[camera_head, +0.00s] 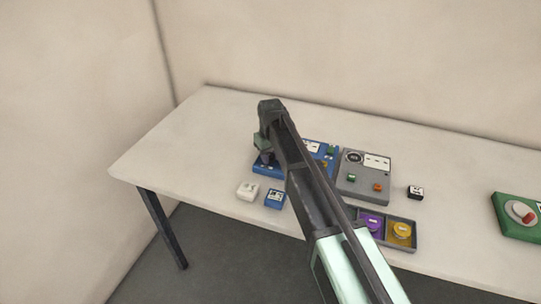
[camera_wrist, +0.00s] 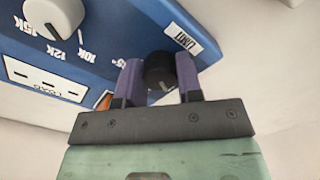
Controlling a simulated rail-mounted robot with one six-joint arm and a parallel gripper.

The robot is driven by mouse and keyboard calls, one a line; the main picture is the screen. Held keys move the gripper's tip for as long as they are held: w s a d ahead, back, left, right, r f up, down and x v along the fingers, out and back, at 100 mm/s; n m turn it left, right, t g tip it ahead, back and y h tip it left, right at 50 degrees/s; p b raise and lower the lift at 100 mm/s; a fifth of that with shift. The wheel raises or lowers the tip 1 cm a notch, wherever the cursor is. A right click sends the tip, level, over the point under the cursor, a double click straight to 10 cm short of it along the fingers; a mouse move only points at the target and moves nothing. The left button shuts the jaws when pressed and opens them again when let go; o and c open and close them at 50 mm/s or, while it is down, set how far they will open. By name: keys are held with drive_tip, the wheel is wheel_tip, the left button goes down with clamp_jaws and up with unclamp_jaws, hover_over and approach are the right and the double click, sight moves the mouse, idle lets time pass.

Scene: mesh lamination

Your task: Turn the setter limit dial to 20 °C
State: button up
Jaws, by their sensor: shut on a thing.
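The setter is a blue unit (camera_head: 262,168), mostly behind my arm in the head view. In the wrist view its blue panel (camera_wrist: 100,62) fills the upper left. The limit dial is a small black knob (camera_wrist: 160,70) beside a white "LIMIT" label (camera_wrist: 182,38). My gripper (camera_wrist: 159,76) is shut on this dial, with one purple-grey finger on each side. A scale mark shows partly by the left finger, too small to read surely. The dial's pointer setting cannot be told. In the head view my gripper (camera_head: 264,154) is over the setter's left end.
A white knob (camera_wrist: 54,14) with printed values is on the same panel. A grey unit (camera_head: 364,190), a white block (camera_head: 247,191), a small blue block (camera_head: 275,199), a tray (camera_head: 414,242) with purple and yellow items, and a green unit (camera_head: 513,229) stand on the table (camera_head: 190,130).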

sight(271, 156)
drive_tip(key=o, duration=0.9)
wheel_tip(271, 156, up, 11)
drive_tip(key=p, duration=1)
drive_tip(key=shift+f+p, duration=0.1)
drive_tip(key=shift+p, duration=0.3)
